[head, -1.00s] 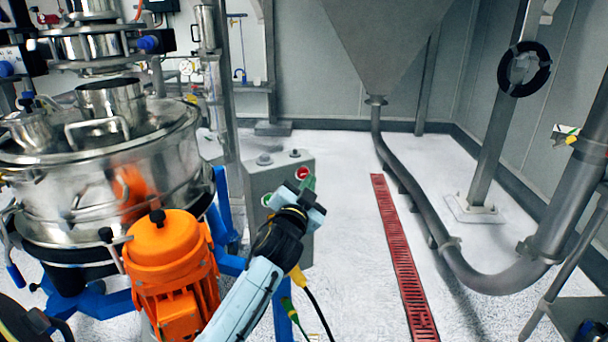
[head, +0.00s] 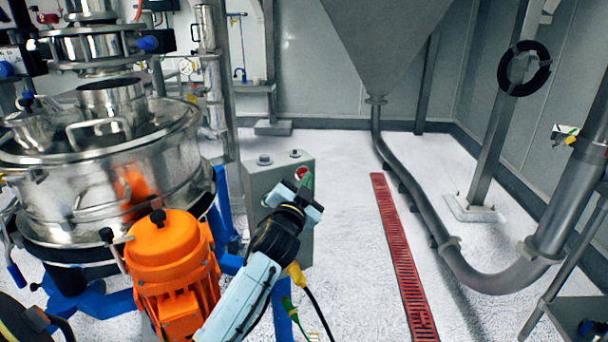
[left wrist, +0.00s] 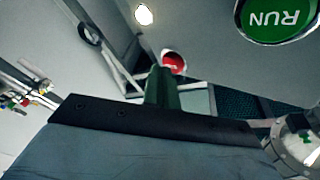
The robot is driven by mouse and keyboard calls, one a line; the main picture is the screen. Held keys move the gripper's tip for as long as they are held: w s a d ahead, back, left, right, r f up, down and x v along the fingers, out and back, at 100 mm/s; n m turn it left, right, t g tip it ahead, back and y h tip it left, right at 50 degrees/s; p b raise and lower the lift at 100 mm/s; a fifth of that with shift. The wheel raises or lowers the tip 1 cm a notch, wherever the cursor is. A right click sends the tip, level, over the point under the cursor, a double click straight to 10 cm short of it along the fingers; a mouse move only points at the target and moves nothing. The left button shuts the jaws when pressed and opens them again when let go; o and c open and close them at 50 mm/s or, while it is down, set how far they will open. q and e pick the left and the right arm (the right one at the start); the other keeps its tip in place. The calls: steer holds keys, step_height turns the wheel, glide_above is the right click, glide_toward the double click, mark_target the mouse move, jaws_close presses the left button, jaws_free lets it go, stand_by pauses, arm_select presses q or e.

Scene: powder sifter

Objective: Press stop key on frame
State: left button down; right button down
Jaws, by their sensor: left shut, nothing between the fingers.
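The grey control box (head: 262,178) stands in the middle of the head view. Its red stop key (head: 301,173) shows near the top, partly covered by my left gripper (head: 307,182). In the left wrist view the red key (left wrist: 174,61) is just beyond the green fingertips (left wrist: 161,76), which hide part of its edge. The green RUN key (left wrist: 279,18) is at the upper right of that view. My left gripper is shut and empty. I cannot tell whether its tips touch the red key. My right gripper is not in view.
A steel sifter (head: 100,165) on a blue frame with an orange motor (head: 172,255) stands left of my arm. A red floor grate (head: 403,255) and a grey pipe (head: 420,220) run to the right. Yellow and green plugs with cables hang below my forearm.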

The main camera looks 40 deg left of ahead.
arm_select(q)
steer(key=shift+w+a, duration=0.1)
steer(key=shift+a, duration=0.15)
stand_by(0.6)
steer(key=shift+s+d, duration=0.4)
steer(key=shift+d, duration=0.35)
steer(key=d, duration=0.1)
steer(key=s+d, duration=0.1)
steer(key=d, duration=0.1)
steer(key=s+d, duration=0.1)
steer(key=shift+s+d+p, duration=0.1)
steer(key=shift+d+p, duration=0.15)
steer(key=shift+p, duration=0.15)
stand_by(0.5)
